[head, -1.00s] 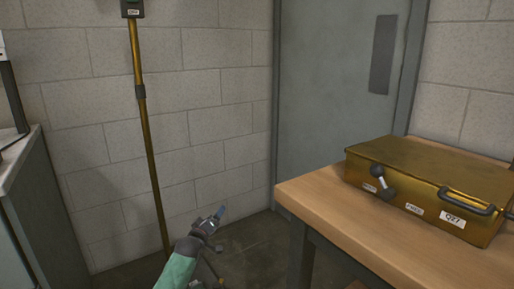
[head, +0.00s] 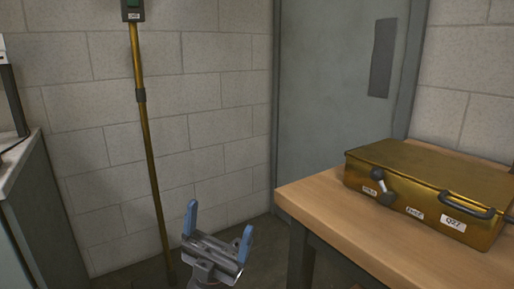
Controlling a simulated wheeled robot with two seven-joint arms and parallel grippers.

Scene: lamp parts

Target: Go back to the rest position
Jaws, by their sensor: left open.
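My left gripper (head: 219,229) shows at the bottom centre of the head view. Its two blue fingers point up and stand wide apart, with nothing between them. It is in front of the block wall and to the left of the wooden table, touching neither as far as I can see. My right gripper is not in view.
A wooden table (head: 335,222) at the right bears a brass-coloured case (head: 430,180) with a lever, labels and a dark handle. A brass pole (head: 149,150) stands against the wall. A grey door (head: 330,110) is behind, and a cabinet (head: 45,225) is at the left edge.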

